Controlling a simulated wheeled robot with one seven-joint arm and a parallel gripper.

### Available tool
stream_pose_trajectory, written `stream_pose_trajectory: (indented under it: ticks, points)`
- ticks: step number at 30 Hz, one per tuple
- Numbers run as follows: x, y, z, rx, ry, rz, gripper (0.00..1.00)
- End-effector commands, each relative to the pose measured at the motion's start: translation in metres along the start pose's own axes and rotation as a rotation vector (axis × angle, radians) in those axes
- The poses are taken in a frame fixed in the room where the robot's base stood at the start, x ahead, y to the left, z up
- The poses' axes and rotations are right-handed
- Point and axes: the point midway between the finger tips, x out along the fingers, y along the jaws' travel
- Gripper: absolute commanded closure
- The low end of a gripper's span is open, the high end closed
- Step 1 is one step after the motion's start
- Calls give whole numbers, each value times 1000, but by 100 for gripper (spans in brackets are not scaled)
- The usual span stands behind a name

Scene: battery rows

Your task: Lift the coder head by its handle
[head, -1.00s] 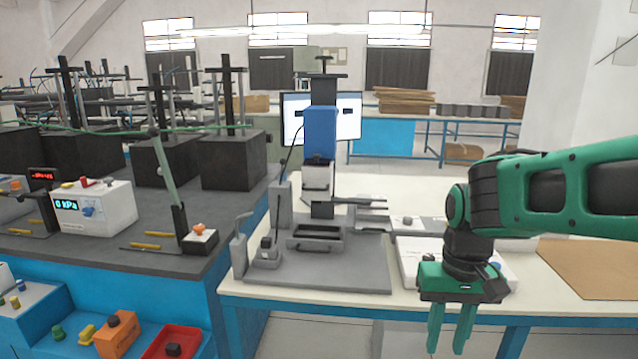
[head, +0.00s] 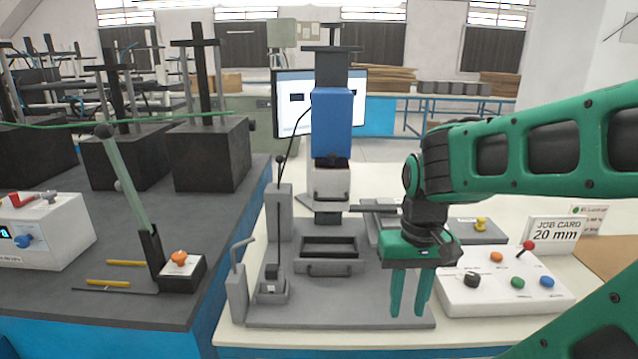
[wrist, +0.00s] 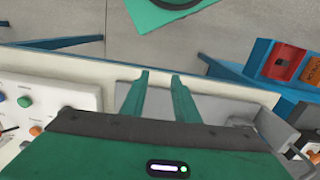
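The coder head appears to be the pale grey block (head: 332,181) under the blue housing of the upright press-like machine. A dark bar handle (head: 331,195) runs across its front. A second dark handle (head: 330,269) is on the low tray-like part below. My gripper (head: 408,312) points down to the right of and nearer than the coder head, over the right front of the grey base plate (head: 345,315). Its two green fingers are apart with nothing between them. The fingers also show in the wrist view (wrist: 159,76); the coder head is not visible there.
A white control box (head: 505,290) with coloured knobs stands right of the base plate, with a job card (head: 555,235) reading 20 mm behind it. A bent grey lever post (head: 238,285) stands at the plate's left. The dark bench (head: 120,305) is further left.

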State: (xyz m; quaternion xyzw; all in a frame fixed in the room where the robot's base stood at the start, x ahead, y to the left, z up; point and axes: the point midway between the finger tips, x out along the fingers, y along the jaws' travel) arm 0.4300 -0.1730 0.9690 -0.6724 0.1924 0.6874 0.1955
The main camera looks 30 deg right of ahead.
Motion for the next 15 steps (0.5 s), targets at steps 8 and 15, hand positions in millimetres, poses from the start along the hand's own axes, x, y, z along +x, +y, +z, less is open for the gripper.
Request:
stream_pose_trajectory:
  ticks: [8,15]
  points:
    - [0,0,0,0,0,0,72]
    - [-14,5,1,-48,20,-5,72]
